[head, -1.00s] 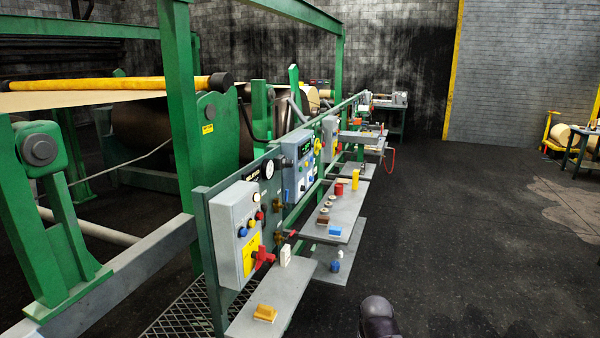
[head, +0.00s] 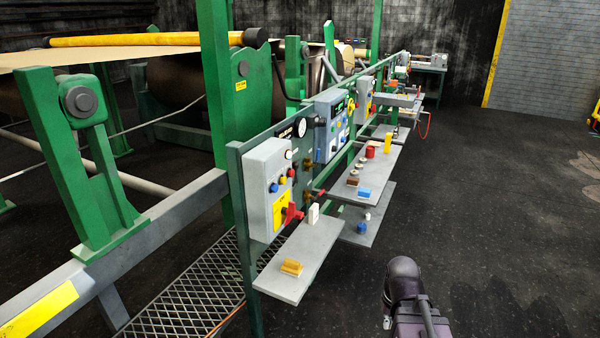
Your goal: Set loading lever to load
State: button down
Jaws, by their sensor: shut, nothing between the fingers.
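The loading lever cannot be told for certain at this distance. One candidate is a red-tipped lever (head: 319,194) with a brass body, on the green panel beyond the nearest grey control box (head: 264,188). A red handle (head: 293,213) on that box's lower front is another candidate. Labels are too small to read. My arm shows at the bottom right as a dark rounded joint and a purple-grey link, well apart from the panel. My gripper is not in view.
A grey shelf (head: 290,268) with a yellow-orange block (head: 291,267) juts out below the near box. More shelves with small items continue along the panel. A metal grating (head: 185,295) lies left of the panel. The dark floor (head: 500,190) on the right is open.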

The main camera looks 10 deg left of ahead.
aim_at(295, 164)
jog(key=k, duration=0.65)
jog(key=u, duration=0.2)
jog(key=i, duration=1.5)
jog(key=z, duration=0.2)
